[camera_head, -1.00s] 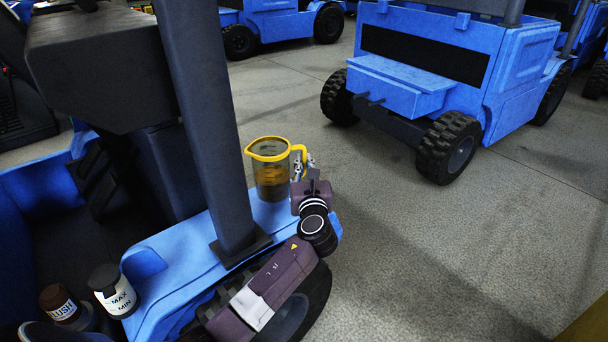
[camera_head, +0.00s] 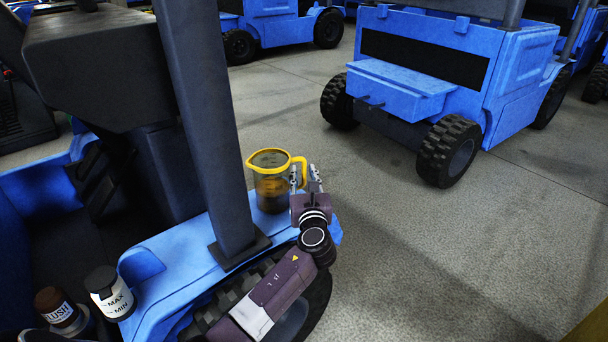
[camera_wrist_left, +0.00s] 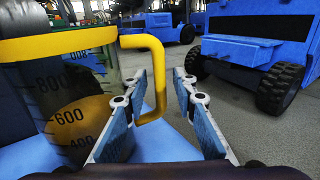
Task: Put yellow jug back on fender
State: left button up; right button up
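The yellow jug (camera_head: 269,184), a clear measuring jug with a yellow rim and handle, stands upright on the blue fender (camera_head: 180,250), just right of the dark post. In the left wrist view the jug (camera_wrist_left: 65,100) fills the left side, with its yellow handle (camera_wrist_left: 156,75) towards me. My left gripper (camera_head: 305,172) is open at the handle. In the wrist view its fingers (camera_wrist_left: 155,92) are spread, one on each side of the handle, with a gap visible on the right. The jug's base is partly hidden in the wrist view. My right gripper is not in view.
A dark post (camera_head: 205,130) rises from the fender close to the jug. A white bottle marked MAX and MIN (camera_head: 110,293) and a brown-capped bottle (camera_head: 60,308) stand at the lower left. Another blue vehicle (camera_head: 440,70) is parked behind, with clear floor (camera_head: 430,250) on the right.

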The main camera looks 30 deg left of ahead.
pick_arm(q)
jog(key=shift+r, duration=0.1)
jog(key=shift+s+d, duration=0.15)
jog(key=shift+s, duration=0.1)
jog(key=p+v, duration=0.1)
jog(key=v, duration=0.2)
jog(key=p+v, duration=0.1)
jog(key=v, duration=0.7)
jog(key=shift+s+d, duration=0.15)
jog(key=shift+s, duration=0.05)
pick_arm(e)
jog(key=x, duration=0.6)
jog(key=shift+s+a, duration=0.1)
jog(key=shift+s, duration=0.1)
